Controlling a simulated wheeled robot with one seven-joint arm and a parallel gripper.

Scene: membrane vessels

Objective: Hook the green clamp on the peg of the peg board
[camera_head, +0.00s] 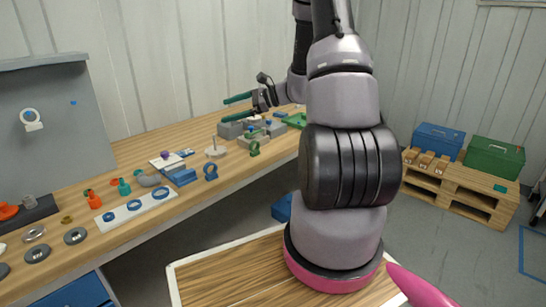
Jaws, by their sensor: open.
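The green clamp (254,148), a small ring-shaped piece, stands on the wooden workbench (130,240), right of the middle of the bench. The grey peg board (55,150) stands at the left end of the bench. A small blue peg (73,103) shows bare on it, and a white clamp (32,121) hangs to its left. My gripper (224,109) has dark green fingers spread apart. It is open and looks empty, above the back of the bench, up and left of the green clamp in the picture.
A blue ring piece (211,172) and blue block (182,177) are left of the clamp. Grey blocks (231,130) crowd behind it. A white strip with blue rings (136,207) and several small fittings lie towards the board. Toolboxes (493,157) on a pallet stand far right.

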